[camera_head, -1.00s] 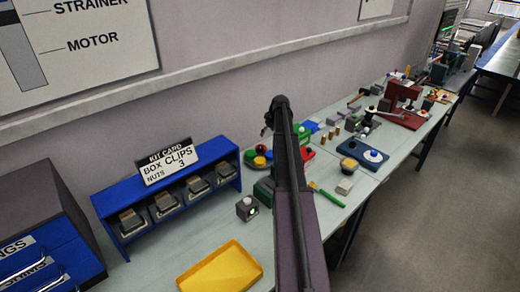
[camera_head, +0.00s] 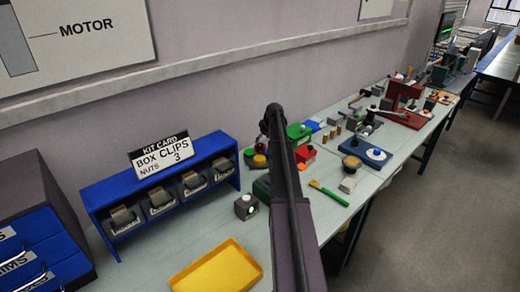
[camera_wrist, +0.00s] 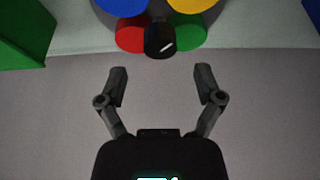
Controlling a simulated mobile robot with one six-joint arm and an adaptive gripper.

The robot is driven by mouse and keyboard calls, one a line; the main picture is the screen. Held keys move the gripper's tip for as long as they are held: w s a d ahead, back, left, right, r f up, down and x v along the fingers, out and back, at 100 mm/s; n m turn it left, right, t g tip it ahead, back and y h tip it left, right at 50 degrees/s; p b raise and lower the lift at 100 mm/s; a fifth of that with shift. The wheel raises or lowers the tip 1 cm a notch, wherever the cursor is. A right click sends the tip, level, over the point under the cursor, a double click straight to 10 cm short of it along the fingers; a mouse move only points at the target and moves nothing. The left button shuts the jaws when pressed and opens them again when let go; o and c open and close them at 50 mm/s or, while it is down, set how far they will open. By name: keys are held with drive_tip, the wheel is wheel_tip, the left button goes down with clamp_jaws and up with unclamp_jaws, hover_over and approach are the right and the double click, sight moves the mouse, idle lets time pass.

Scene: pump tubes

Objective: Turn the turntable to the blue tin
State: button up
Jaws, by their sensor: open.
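In the wrist view, a blue tin (camera_wrist: 122,6), a red tin (camera_wrist: 131,34), a yellow tin (camera_wrist: 190,5) and a green tin (camera_wrist: 191,36) cluster at the top edge, around a black knob-like part (camera_wrist: 160,40). The blue and yellow tins are cut off by the frame. My gripper (camera_wrist: 161,78) is open and empty, its fingers apart just below the black part in the picture. I see no contact. In the head view, my arm hides most of the turntable; a yellow tin (camera_head: 260,160) shows beside it.
A blue rack (camera_head: 92,207) of small bins stands left of the turntable, with a yellow tray (camera_head: 220,272) in front. A small grey box (camera_head: 246,207) sits close to my arm. A green-handled brush (camera_head: 328,194) and a blue base (camera_head: 368,154) lie to the right.

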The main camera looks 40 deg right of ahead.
sight(260, 145)
drive_tip(key=shift+b+x, duration=1.7)
drive_tip(key=shift+x, duration=0.45)
clamp_jaws()
